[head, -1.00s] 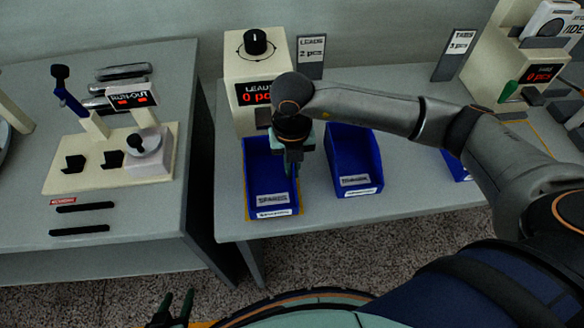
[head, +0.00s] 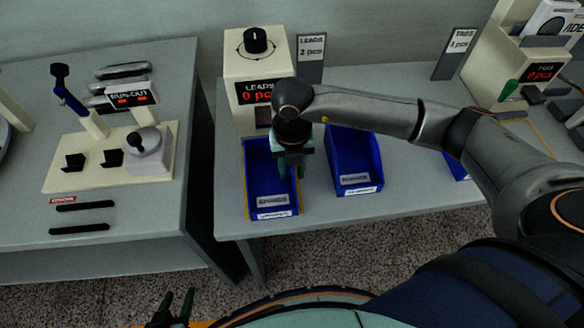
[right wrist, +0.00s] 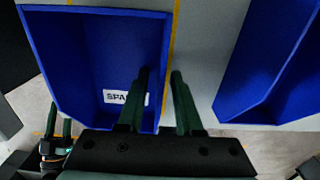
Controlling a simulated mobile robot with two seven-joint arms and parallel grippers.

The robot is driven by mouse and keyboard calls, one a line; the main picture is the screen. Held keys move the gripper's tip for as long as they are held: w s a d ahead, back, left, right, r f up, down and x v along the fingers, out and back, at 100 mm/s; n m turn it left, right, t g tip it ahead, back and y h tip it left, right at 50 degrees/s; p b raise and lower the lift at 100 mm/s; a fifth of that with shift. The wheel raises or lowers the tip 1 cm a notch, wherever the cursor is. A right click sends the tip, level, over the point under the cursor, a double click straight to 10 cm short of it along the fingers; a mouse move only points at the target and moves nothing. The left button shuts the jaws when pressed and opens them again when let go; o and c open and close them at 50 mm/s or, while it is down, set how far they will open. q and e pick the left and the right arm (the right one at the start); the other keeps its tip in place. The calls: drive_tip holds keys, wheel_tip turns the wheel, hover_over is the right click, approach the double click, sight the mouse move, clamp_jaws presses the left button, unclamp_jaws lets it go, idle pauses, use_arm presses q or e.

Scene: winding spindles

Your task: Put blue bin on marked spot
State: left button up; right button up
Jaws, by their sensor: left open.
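A blue bin labelled SPARES (head: 272,201) stands at the left end of the right-hand table, inside a yellow outline (head: 246,190) on the tabletop. It also shows in the right wrist view (right wrist: 60,60). My right gripper (head: 290,170) is over this bin's right wall. In the right wrist view my right gripper (right wrist: 160,85) is open, with one finger on the bin's inner side and one outside; contact is unclear. A second blue bin (head: 356,182) stands to the right. My left gripper (head: 178,304) is open and empty at the bottom left.
A LEADS dispenser (head: 245,66) stands behind the SPARES bin. A third blue bin (head: 456,165) is mostly hidden by my right arm. Another yellow line (head: 541,138) runs near the TABS machine (head: 522,90). A run-out fixture (head: 100,160) stands on the left table.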

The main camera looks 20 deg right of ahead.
wheel_tip(320, 180, up, 12)
drive_tip(key=shift+r, duration=0.15)
idle(2.5)
